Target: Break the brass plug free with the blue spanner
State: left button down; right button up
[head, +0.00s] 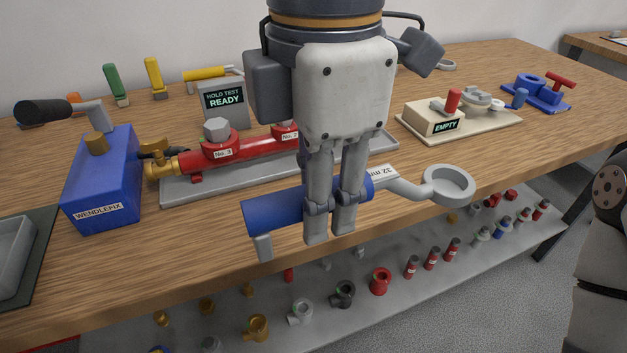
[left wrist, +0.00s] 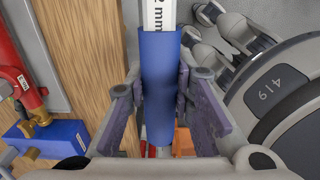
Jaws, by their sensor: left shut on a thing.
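The blue spanner (head: 270,207) has a blue handle, a 32 mm label and a grey ring end (head: 447,184) pointing right. My left gripper (head: 332,212) is shut around its handle and holds it level near the table's front edge. The handle also shows between the fingers in the left wrist view (left wrist: 159,85). A red manifold (head: 255,148) lies behind, with a grey hex head (head: 217,129) on No. 3 and a brass fitting (head: 160,170) at its left end. My gripper hides its right part; I cannot tell which part is the brass plug. My right gripper is out of view.
A blue Wendlefix pump (head: 103,180) stands left of the manifold. A hold test box (head: 224,105) reading READY is behind it. A beige stand (head: 460,120) marked EMPTY is at right. Several fittings lie on the shelf (head: 400,295) below. The front right tabletop is mostly clear.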

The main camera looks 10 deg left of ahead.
pick_arm(q)
jog(key=shift+r, duration=0.15)
jog(key=shift+r, duration=1.9)
